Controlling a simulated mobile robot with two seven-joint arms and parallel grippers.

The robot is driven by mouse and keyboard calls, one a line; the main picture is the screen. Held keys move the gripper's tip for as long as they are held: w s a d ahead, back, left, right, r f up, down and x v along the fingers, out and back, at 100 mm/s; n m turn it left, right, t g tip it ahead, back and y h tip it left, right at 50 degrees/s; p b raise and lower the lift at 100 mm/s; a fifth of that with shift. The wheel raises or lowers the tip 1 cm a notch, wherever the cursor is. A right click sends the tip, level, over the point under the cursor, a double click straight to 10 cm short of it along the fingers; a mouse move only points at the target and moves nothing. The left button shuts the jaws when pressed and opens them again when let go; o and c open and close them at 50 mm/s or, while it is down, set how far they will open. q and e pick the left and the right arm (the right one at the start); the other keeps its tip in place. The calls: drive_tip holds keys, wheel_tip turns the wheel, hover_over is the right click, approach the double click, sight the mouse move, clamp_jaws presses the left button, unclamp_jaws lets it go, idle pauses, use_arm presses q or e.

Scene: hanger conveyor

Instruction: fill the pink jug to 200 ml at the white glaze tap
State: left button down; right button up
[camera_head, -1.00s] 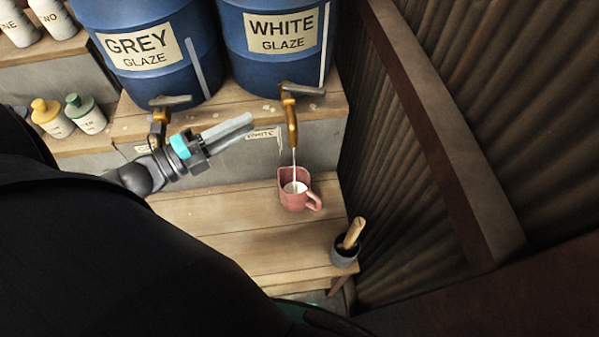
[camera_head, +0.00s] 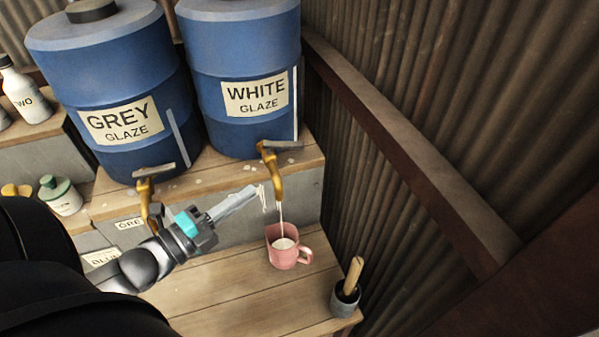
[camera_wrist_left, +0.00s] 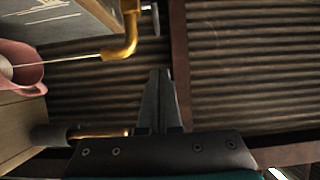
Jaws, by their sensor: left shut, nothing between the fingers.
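The pink jug (camera_head: 284,254) stands upright on the wooden bench under the white glaze tap (camera_head: 272,172). A thin white stream runs from the tap into the jug, and white liquid shows inside; I cannot read its level. The tap's grey lever (camera_head: 282,145) points to the right. My left gripper (camera_head: 254,190) is shut and empty, left of the tap and above and left of the jug, apart from both. In the left wrist view the closed fingers (camera_wrist_left: 161,75) show, with the jug (camera_wrist_left: 20,70) and tap (camera_wrist_left: 125,40) to their left. My right gripper is not seen.
The blue white-glaze drum (camera_head: 243,60) and grey-glaze drum (camera_head: 110,85) stand behind on a ledge. The grey glaze tap (camera_head: 148,200) is left, close to my arm. A pot with a wooden handle (camera_head: 346,292) stands at the bench's right edge, near the corrugated wall (camera_head: 400,130).

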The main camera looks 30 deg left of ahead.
use_arm(q)
approach(300, 148)
drive_tip(key=s+d, duration=0.2)
drive_tip(key=s, duration=0.1)
drive_tip(key=w, duration=0.8)
drive_tip(key=shift+w+a+r, duration=0.1)
drive_tip(key=shift+a, duration=0.1)
drive_tip(key=shift+w, duration=0.1)
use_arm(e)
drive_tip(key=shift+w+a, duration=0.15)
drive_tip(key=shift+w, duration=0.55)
use_arm(q)
drive_tip(key=shift+a, duration=0.1)
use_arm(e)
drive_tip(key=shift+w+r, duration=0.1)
